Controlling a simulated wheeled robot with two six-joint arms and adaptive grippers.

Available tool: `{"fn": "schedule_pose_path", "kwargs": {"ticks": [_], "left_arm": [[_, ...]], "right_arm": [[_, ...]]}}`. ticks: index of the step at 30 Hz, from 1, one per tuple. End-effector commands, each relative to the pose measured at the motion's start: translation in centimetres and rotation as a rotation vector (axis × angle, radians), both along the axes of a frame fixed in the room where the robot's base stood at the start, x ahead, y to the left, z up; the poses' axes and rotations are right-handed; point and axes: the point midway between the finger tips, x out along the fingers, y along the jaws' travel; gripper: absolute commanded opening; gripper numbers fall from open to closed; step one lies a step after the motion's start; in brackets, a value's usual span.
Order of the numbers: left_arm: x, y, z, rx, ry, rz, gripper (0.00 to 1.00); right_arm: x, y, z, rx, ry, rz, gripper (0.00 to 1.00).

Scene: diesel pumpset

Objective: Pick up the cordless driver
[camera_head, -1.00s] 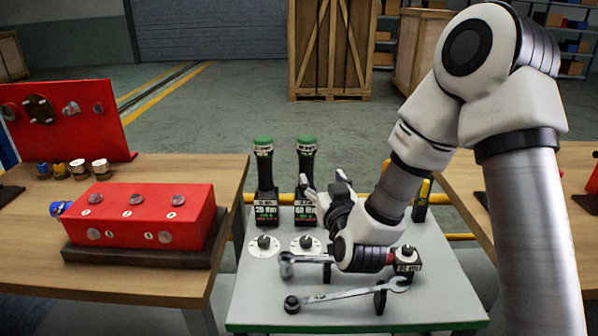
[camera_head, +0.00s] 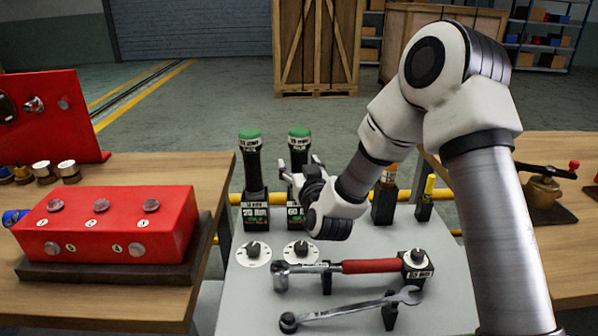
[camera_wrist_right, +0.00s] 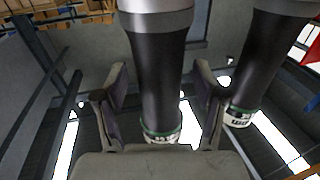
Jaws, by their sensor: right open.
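Two upright black cordless drivers with green-banded ends stand in labelled black holders at the back of the grey table. The left driver (camera_head: 253,172) is clear of my gripper. The right driver (camera_head: 299,147) is partly covered by my right gripper (camera_head: 299,170), which is at its shaft. In the right wrist view, my right gripper (camera_wrist_right: 160,95) is open, and one driver (camera_wrist_right: 160,65) shows between its two fingers, with gaps on both sides. The other driver (camera_wrist_right: 260,60) stands outside the fingers, to the right in that view. My left gripper is not in view.
A red-handled torque wrench (camera_head: 370,267) and a combination wrench (camera_head: 350,306) lie on supports at the front. Two dials (camera_head: 254,252) sit before the drivers. A red block (camera_head: 105,222) is on the left wooden table. More holders (camera_head: 384,203) stand right of my gripper.

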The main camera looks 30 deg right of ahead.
Motion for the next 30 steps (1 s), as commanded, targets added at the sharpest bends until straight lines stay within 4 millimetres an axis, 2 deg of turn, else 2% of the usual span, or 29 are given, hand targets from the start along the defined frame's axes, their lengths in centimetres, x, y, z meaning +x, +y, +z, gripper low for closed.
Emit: {"fn": "schedule_pose_path", "kwargs": {"ticks": [4, 10, 23, 26, 30], "left_arm": [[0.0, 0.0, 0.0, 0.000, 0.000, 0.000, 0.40], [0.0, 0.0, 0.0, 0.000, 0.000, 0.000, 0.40], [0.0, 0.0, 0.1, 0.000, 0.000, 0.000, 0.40], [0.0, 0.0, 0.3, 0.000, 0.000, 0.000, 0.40], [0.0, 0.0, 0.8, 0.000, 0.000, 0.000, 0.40]], "right_arm": [[0.0, 0.0, 0.0, 0.000, 0.000, 0.000, 0.70], [0.0, 0.0, 0.0, 0.000, 0.000, 0.000, 0.00], [0.0, 0.0, 0.8, 0.000, -0.003, 0.000, 0.00], [0.0, 0.0, 2.0, -0.001, -0.005, 0.000, 0.00], [0.0, 0.0, 4.7, 0.000, -0.007, 0.000, 0.00]]}}
